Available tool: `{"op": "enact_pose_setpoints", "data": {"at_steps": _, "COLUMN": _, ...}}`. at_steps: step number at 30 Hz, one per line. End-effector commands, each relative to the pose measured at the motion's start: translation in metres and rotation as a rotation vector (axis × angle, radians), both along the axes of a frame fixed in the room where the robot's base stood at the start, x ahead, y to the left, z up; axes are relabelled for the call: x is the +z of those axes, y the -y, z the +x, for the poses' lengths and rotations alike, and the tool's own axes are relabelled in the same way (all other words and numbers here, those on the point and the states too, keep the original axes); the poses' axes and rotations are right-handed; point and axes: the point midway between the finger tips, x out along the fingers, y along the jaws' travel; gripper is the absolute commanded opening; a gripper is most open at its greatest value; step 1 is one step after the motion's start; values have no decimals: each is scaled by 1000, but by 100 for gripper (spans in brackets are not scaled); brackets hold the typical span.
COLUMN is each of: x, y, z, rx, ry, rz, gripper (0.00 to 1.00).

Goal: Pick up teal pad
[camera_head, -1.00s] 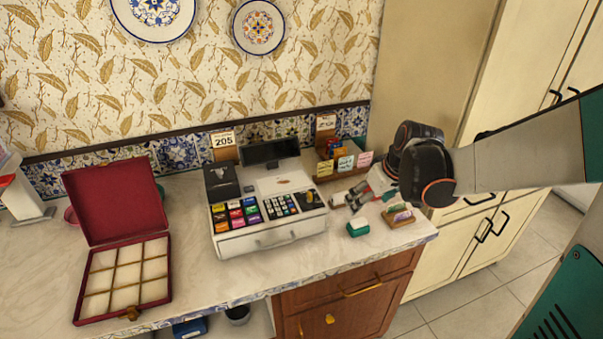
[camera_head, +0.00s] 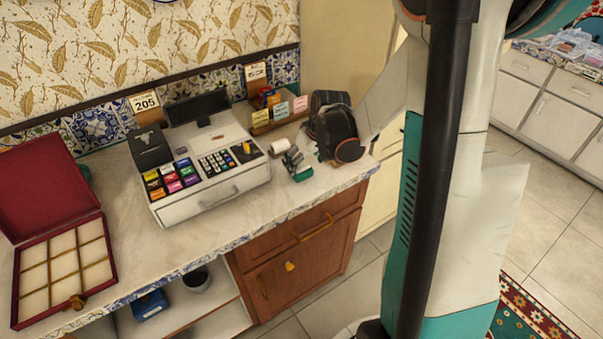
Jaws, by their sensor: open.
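The teal pad (camera_head: 303,175) is a small block on the marble counter, right of the cash register and near the front edge. My gripper (camera_head: 294,163) is open, with its grey fingers right at the pad and covering part of it. I cannot tell whether the fingers touch the pad or straddle it. My dark wrist hides the counter just to the right.
A cash register (camera_head: 215,180) with coloured keys stands left of the pad. A white paper roll (camera_head: 280,147) and a card holder (camera_head: 278,117) are behind. An open red box (camera_head: 64,264) lies at the left. The counter front (camera_head: 240,226) is clear.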

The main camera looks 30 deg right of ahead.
Motion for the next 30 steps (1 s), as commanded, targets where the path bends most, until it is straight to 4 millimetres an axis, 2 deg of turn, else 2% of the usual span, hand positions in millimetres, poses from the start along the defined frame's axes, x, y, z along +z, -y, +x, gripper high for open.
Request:
{"op": "enact_pose_setpoints", "data": {"at_steps": 3, "x": -20, "y": 0, "z": 7, "rx": 1, "ry": 0, "rz": 0, "gripper": 75}}
{"op": "enact_pose_setpoints", "data": {"at_steps": 7, "x": -36, "y": 0, "z": 14, "rx": 1, "ry": 0, "rz": 0, "gripper": 75}}
{"op": "enact_pose_setpoints", "data": {"at_steps": 15, "x": -38, "y": 0, "z": 16, "rx": 1, "ry": 0, "rz": 0, "gripper": 75}}
{"op": "enact_pose_setpoints", "data": {"at_steps": 17, "x": -38, "y": 0, "z": 16, "rx": 1, "ry": 0, "rz": 0, "gripper": 64}}
{"op": "enact_pose_setpoints", "data": {"at_steps": 21, "x": -38, "y": 0, "z": 16, "rx": 1, "ry": 0, "rz": 0, "gripper": 32}}
{"op": "enact_pose_setpoints", "data": {"at_steps": 30, "x": -38, "y": 0, "z": 16, "rx": 0, "ry": 0, "rz": 0, "gripper": 28}}
